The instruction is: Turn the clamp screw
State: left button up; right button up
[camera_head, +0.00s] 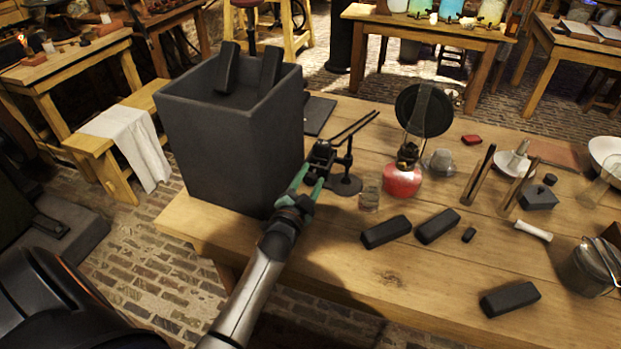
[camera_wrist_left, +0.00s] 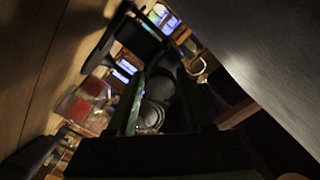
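A small dark clamp stand stands on the wooden table, with a round base (camera_head: 346,185) and a short rod. Its clamp (camera_head: 322,153) has two long thin prongs (camera_head: 355,127) pointing up and right. The clamp screw cannot be told apart from the dark clamp body. My left gripper (camera_head: 310,178) reaches in beside the dark grey box, its green fingers apart just at the near end of the clamp. In the left wrist view, the two fingers (camera_wrist_left: 160,105) are apart, with blurred round grey shapes seen between them. Contact with the screw cannot be told. My right gripper is out of view.
The tall dark grey box (camera_head: 230,150) stands close left of my gripper, holding dark bars. Right of the stand are a small glass (camera_head: 369,198), a red burner (camera_head: 402,180) and black blocks (camera_head: 386,232).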

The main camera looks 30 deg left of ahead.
pick_arm(q)
grip_shut()
